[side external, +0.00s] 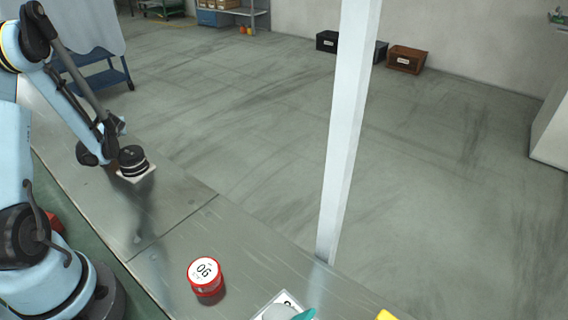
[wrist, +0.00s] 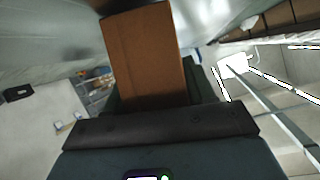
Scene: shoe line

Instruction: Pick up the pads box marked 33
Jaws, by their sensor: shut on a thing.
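My gripper (wrist: 155,125) shows in the wrist view as a dark bar, with a plain brown box (wrist: 145,55) rising directly beyond it. It is shut on this box. No number shows on the face in view, so I cannot tell whether it is marked 33. In the side view my dark wrist (side external: 132,158) is at the left, above the grey bench, with a pale flat piece (side external: 138,174) at its end. I cannot make out the brown box there.
A red tin (side external: 205,278) with a white numbered lid stands on the bench (side external: 175,225). A white labelled item (side external: 268,300), a teal piece (side external: 305,314) and a yellow thing (side external: 386,315) are cut off below. A white post (side external: 345,140) rises at the bench edge.

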